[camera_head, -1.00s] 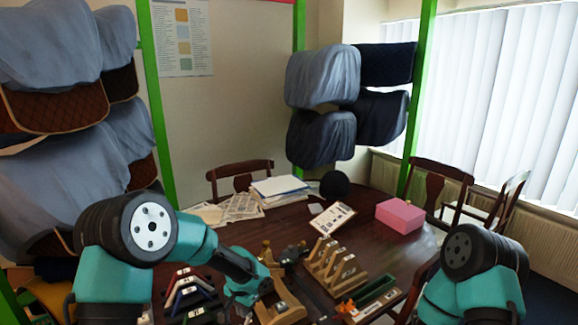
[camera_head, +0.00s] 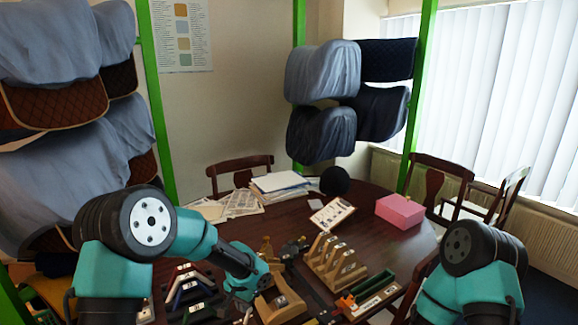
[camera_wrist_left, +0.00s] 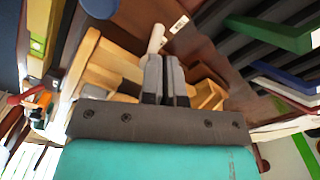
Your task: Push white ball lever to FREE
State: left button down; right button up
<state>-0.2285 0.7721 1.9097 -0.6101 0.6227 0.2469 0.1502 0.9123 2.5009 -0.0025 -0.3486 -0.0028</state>
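A white lever (camera_wrist_left: 157,39) shows in the left wrist view, standing out from a light wooden block fixture (camera_wrist_left: 105,68). Whether its end is a ball is not clear. My left gripper (camera_wrist_left: 164,60) has its two dark fingers together, with the tips right beside the lever; I cannot tell whether they touch it. In the head view my left gripper (camera_head: 246,315) is low at the bottom edge, just left of a wooden fixture (camera_head: 281,299). No FREE marking is readable. My right arm stands at the lower right, and its gripper is out of view.
A wooden slotted rack (camera_head: 335,262) and a green tray (camera_head: 372,286) stand to the right of the fixture. Coloured angled pieces (camera_head: 188,287) lie to its left. A clipboard (camera_head: 332,214), a pink box (camera_head: 399,211) and papers (camera_head: 240,203) are farther back.

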pick_arm(q)
jog(key=shift+s+a+f, duration=0.2)
jog(key=shift+s+f, duration=0.2)
jog(key=shift+f, duration=0.05)
notch_tip(320, 180, up, 8)
jog(key=shift+w+d+f, duration=0.15)
jog(key=shift+w+f, duration=0.1)
dwell(0.6)
